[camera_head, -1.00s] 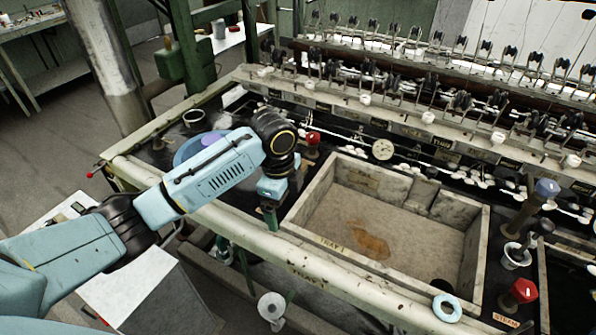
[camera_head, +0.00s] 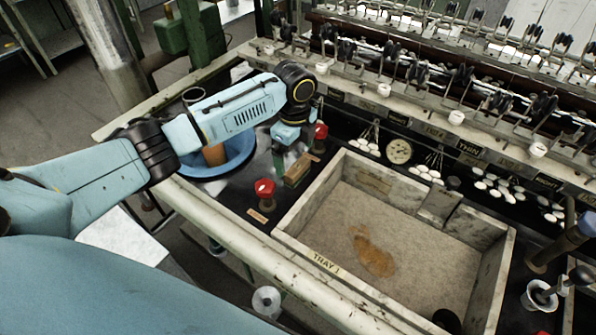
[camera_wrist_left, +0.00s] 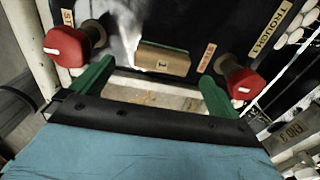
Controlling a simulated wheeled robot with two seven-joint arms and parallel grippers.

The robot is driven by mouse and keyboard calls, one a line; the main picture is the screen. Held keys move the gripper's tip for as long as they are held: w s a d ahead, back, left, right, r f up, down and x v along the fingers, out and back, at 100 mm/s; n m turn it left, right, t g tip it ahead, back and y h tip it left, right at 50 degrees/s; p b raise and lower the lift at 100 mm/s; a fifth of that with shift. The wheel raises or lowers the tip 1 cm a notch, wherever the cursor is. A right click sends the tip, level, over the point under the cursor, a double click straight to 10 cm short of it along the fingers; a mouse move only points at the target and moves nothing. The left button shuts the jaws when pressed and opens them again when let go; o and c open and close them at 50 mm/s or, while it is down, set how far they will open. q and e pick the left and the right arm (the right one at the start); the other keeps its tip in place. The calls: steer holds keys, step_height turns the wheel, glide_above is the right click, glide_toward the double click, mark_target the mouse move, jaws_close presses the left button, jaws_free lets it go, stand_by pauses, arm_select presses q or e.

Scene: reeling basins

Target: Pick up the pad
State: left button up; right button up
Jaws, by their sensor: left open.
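My right gripper is not in view.
Red knobs (camera_head: 265,188) and (camera_head: 320,131) stand near the block. A blue basin (camera_head: 246,160) is at its left. The stone tray (camera_head: 296,214), with a brown stain inside, is at the right. Reeling machinery (camera_head: 440,85) runs along the back.

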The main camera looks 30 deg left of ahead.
mark_target(298, 167)
arm_select(q)
step_height(298, 167, down, 2)
steer(key=shift+w+d+f, duration=0.1)
steer(key=shift+d+f, duration=0.05)
step_height(298, 167, down, 4)
steer(key=shift+w+d+r+b, duration=0.1)
steer(key=shift+r+b, duration=0.15)
steer(key=shift+b, duration=0.05)
steer(key=shift+f, duration=0.15)
steer(key=shift+c, duration=0.4)
steer(key=c, duration=1)
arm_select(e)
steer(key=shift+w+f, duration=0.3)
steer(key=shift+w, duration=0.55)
